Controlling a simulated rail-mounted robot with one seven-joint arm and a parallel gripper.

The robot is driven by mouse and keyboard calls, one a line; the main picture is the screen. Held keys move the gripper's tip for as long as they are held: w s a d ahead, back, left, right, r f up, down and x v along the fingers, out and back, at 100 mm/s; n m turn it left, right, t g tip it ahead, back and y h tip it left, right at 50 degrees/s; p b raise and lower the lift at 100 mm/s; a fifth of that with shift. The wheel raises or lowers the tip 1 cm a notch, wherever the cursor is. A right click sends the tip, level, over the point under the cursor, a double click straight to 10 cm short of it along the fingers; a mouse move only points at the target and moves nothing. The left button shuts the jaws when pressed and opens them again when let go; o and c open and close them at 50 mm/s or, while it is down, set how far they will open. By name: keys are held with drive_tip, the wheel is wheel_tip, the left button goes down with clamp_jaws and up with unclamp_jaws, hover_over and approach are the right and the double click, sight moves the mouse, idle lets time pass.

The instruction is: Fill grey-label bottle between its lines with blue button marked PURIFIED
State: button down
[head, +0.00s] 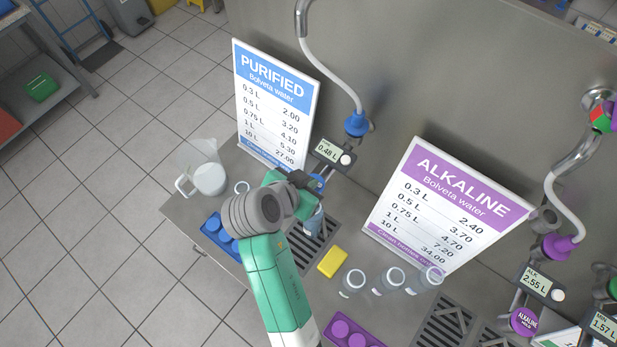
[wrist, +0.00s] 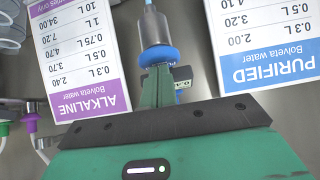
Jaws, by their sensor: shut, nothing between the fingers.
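The PURIFIED station has a spout with a blue collar (head: 357,124) and a small meter (head: 328,151) reading 0.48 L. A blue button (head: 317,182) shows partly behind my gripper (head: 300,179), whose fingertips are at or very near it; contact cannot be told. A bottle (head: 313,222) stands below on the grate, largely hidden by my gripper; its label colour, lines and water level cannot be read. In the wrist view my gripper (wrist: 158,90) is shut and empty, with the blue collar (wrist: 158,56) beyond the fingers.
A PURIFIED price board (head: 275,105) and an ALKALINE board (head: 445,205) flank the station. A clear jug (head: 205,175), a blue tray (head: 213,228), a yellow block (head: 332,262), several clear bottles (head: 390,281) and a purple tray (head: 345,328) stand around my arm.

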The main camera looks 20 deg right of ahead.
drive_tip(key=r+p, duration=0.2)
drive_tip(key=r, duration=0.1)
drive_tip(key=r+p, duration=0.1)
drive_tip(key=shift+s+a+r+p, duration=0.15)
drive_tip(key=shift+a+r+p, duration=0.1)
drive_tip(key=shift+r+p, duration=0.1)
drive_tip(key=b+v, duration=0.2)
drive_tip(key=v, duration=0.7)
idle(0.4)
